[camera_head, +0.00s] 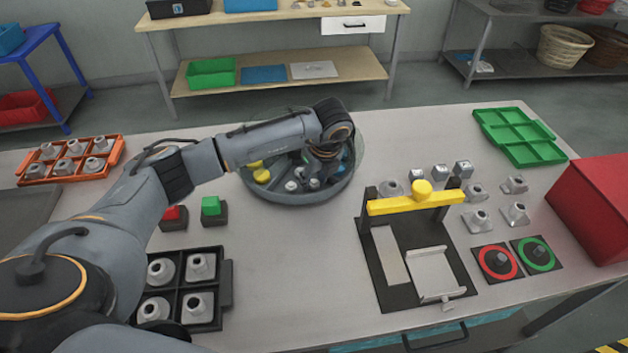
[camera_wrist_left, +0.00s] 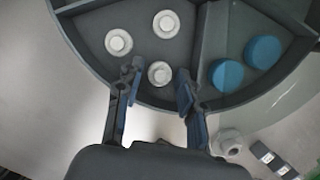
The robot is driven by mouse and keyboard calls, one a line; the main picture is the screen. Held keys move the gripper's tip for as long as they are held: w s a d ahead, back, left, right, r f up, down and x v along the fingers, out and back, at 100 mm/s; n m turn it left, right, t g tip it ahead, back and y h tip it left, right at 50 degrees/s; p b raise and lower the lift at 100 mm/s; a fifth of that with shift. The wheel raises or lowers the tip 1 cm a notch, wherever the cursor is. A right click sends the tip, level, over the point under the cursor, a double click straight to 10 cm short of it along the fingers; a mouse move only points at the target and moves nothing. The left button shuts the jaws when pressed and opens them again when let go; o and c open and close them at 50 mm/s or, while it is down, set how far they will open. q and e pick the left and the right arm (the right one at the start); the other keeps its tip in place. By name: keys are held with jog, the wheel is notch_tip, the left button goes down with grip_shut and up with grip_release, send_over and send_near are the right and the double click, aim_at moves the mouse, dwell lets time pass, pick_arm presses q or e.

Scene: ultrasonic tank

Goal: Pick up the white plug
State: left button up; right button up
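Three white plugs lie in one compartment of the round grey divided tray (camera_head: 300,197). In the left wrist view, the nearest white plug (camera_wrist_left: 160,73) is between and just beyond the fingertips of my left gripper (camera_wrist_left: 158,80), with no visible contact. The other white plugs (camera_wrist_left: 118,41) (camera_wrist_left: 166,24) lie farther in. In the head view a white plug (camera_head: 291,186) shows beside the left gripper (camera_head: 318,178), which reaches down over the tray and hides part of it. The left gripper is open and empty. My right gripper is not in view.
Blue plugs (camera_wrist_left: 227,74) fill the neighbouring compartment; yellow plugs (camera_head: 261,174) lie at the tray's left. Tray walls stand close to the fingers. A fixture with a yellow handle (camera_head: 422,194) and several metal parts stand to the right. The table front centre is clear.

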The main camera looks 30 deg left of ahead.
pick_arm(q)
jog(key=c, duration=0.5)
